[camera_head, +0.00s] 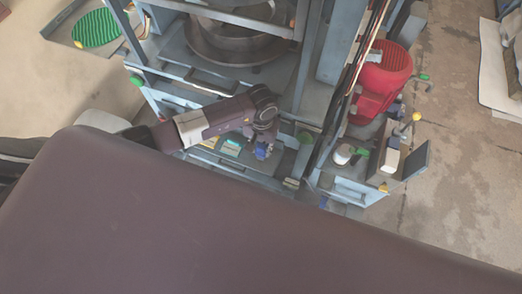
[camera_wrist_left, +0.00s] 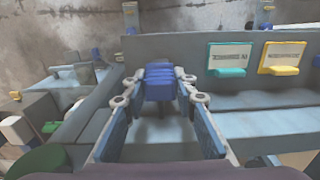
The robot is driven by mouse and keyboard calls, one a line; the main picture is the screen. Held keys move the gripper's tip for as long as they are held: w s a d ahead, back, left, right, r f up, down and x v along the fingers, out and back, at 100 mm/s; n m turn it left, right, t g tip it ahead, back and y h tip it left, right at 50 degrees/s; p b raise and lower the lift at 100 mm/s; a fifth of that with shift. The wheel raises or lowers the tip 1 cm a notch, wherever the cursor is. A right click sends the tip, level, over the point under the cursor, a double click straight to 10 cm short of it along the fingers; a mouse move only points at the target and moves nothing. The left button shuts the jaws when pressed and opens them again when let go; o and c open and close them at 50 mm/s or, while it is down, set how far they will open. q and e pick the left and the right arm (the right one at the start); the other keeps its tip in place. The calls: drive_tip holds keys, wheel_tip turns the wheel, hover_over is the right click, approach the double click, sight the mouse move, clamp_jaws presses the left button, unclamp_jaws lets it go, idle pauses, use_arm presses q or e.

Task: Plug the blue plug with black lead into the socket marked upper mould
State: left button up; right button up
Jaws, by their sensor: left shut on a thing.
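My left gripper (camera_head: 262,146) is over the front of the press, at the end of the arm coming in from the left. In the left wrist view it is shut on the blue plug (camera_wrist_left: 160,74), held between the fingertips. The plug shows as a small blue patch (camera_head: 261,153) in the head view. I cannot make out its black lead. A teal socket with a white label (camera_wrist_left: 229,71) and a yellow one with a white label (camera_wrist_left: 284,70) sit on the grey panel, right of the plug. The label lettering is too blurred to read. My right gripper is not in view.
A red motor (camera_head: 382,80) stands right of the press, near a side cabinet with a white roll (camera_head: 344,154) and a yellow-knobbed lever (camera_head: 416,117). Grey uprights rise behind the gripper. A green disc (camera_head: 96,28) lies on a tray at the upper left.

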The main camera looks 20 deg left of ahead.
use_arm(q)
drive_tip(key=shift+r+p, duration=1.4)
drive_tip(key=shift+r, duration=1.5)
drive_tip(key=shift+p, duration=0.3)
drive_tip(key=shift+r, duration=0.1)
